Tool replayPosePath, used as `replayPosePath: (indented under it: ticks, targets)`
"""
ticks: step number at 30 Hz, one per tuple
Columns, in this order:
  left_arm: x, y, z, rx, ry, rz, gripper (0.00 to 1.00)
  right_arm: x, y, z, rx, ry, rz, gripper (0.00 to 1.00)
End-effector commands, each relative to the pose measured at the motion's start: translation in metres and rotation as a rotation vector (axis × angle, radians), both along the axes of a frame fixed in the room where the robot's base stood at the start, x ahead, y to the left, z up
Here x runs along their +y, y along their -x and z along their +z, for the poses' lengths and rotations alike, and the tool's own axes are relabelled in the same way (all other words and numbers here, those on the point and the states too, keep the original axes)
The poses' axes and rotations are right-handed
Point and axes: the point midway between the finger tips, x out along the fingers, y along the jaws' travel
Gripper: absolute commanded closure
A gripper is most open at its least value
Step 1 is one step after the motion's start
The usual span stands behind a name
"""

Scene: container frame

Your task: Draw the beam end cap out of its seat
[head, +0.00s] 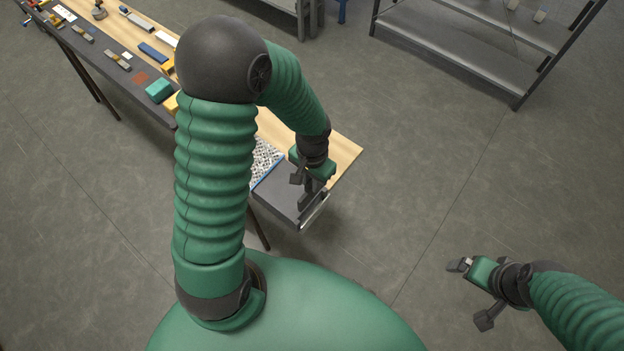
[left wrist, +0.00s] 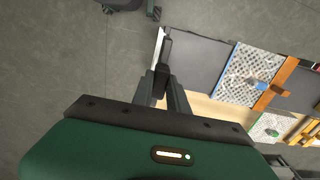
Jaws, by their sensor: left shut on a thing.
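My left gripper (head: 307,187) is over the near end of the workbench, shut on a dark narrow piece that I take for the beam end cap (head: 308,199). In the left wrist view the fingers (left wrist: 164,82) close around this dark piece (left wrist: 167,48), which stretches beyond their tips. It lies beside a pale metal edge (left wrist: 158,46) of the dark grey panel (left wrist: 195,57). I cannot tell whether the cap is still inside its seat; the fingers hide that spot. My right gripper (head: 472,292) is open and empty over the floor at the lower right.
The wooden workbench (head: 343,152) runs to the upper left, with several small parts and a teal block (head: 159,90) along it. A speckled panel with a blue edge (left wrist: 247,72) lies beside the grey panel. A metal shelf rack (head: 470,52) stands at the back.

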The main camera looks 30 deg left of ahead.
Motion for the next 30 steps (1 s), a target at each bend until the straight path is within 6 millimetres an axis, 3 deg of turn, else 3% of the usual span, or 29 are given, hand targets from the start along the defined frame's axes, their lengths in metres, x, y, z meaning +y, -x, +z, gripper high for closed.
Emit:
replayPosePath:
  ticks: [19, 30]
  targets:
    - [0.000, 0.000, 0.033, 0.000, 0.000, 0.000, 1.00, 0.000, 0.000, 0.032, 0.000, 0.000, 0.000, 0.07]
    - [-0.001, -0.001, 0.029, 0.000, 0.000, 0.000, 1.00, 0.000, 0.000, 0.027, 0.000, 0.000, 0.000, 0.07]
